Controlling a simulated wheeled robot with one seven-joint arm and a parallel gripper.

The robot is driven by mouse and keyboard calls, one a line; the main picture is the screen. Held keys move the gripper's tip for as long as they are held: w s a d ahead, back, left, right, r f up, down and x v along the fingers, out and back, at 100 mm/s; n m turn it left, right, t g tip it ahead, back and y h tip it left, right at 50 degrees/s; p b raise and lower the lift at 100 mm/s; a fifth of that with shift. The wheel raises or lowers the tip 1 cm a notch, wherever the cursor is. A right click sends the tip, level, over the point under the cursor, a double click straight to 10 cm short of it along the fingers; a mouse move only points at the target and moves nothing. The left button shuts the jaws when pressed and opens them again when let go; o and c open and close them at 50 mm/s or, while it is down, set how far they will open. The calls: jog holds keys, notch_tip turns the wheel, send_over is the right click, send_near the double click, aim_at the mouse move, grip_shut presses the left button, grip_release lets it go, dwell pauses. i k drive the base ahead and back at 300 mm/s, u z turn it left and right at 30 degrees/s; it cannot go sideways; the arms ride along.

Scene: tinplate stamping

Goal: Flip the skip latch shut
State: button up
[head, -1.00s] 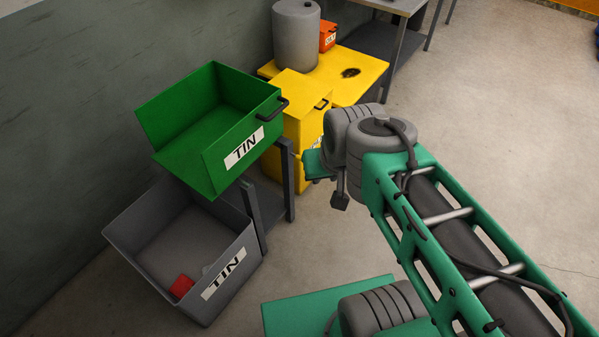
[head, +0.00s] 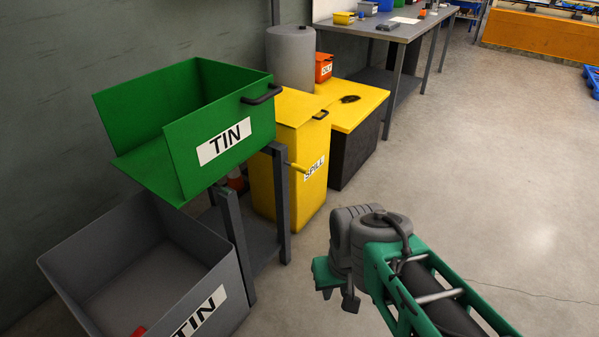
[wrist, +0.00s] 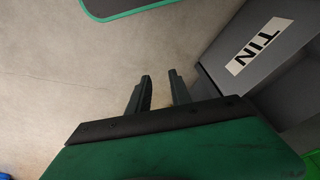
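The green skip (head: 187,128), labelled TIN, sits on a dark grey stand (head: 233,235) in the head view. It has a black handle (head: 262,94) at its upper right. A short lever with a yellow grip (head: 299,168) sticks out to the right beside the stand's post; it looks like the latch, but I cannot tell for sure. My gripper (wrist: 159,74) is open and empty in the wrist view, its two dark fingers apart over bare floor. In the head view the fingers do not show clearly; my wrist is right of the stand, apart from it.
A grey skip (head: 75,262) labelled TIN stands on the floor below; it also shows in the wrist view (wrist: 262,75). A yellow spill bin (head: 290,120) and yellow-topped cabinet (head: 362,112) stand behind the stand. The floor at right is clear.

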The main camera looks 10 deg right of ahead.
aim_at(298, 167)
jog(key=u, duration=0.55)
jog(key=i, duration=0.85)
jog(key=u, duration=0.3)
